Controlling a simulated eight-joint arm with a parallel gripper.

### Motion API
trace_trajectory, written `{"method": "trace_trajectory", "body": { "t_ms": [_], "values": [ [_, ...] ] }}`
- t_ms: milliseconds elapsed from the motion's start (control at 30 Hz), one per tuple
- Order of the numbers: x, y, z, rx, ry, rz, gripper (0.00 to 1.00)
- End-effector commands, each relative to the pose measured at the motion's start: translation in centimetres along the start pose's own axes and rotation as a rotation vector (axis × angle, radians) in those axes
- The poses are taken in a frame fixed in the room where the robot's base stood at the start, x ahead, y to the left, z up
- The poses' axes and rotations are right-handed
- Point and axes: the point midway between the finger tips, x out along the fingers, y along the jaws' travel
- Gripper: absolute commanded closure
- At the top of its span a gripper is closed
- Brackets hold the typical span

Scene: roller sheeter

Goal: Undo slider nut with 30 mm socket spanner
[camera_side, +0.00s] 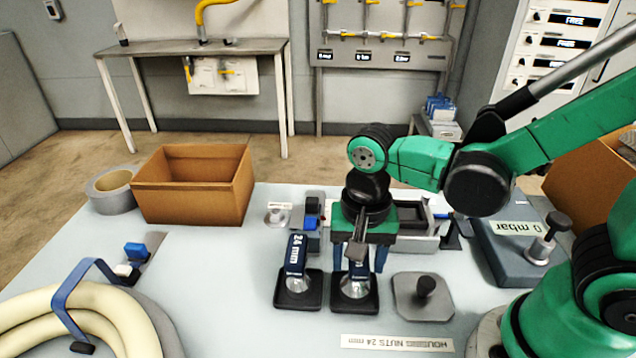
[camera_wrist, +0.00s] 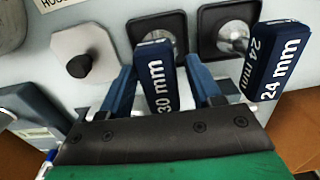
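The 30 mm socket spanner (camera_wrist: 160,80) has a dark blue labelled handle and stands upright in a black square holder (camera_wrist: 193,20). In the side view its socket end (camera_side: 356,287) sits in the holder below my gripper. My gripper (camera_side: 359,264) points down with its two blue fingers on either side of this handle. In the wrist view my gripper (camera_wrist: 160,68) shows narrow gaps between fingers and handle, so it is open around it. I cannot make out the slider nut; my gripper and arm hide part of the machinery behind.
The 24 mm spanner (camera_side: 296,258) stands close by in its own holder, left in the side view. A grey plate with a black knob (camera_side: 424,295) lies to the right. A cardboard box (camera_side: 190,190), tape roll (camera_side: 110,190) and cream hose (camera_side: 80,320) are left.

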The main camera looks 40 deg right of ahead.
Motion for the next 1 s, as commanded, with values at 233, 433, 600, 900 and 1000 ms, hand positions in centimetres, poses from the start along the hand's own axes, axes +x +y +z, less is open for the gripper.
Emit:
{"method": "trace_trajectory", "body": {
  "t_ms": [233, 433, 600, 900, 1000],
  "values": [
    [0.0, 0.0, 0.0, 0.0, 0.0, 0.0, 1.0],
    [0.0, 0.0, 0.0, 0.0, 0.0, 0.0, 1.0],
    [-0.5, 0.0, 0.0, 0.0, 0.0, 0.0, 1.0],
    [-3.1, 0.0, 0.0, 0.0, 0.0, 0.0, 1.0],
    [-4.0, 0.0, 0.0, 0.0, 0.0, 0.0, 1.0]
  ]
}}
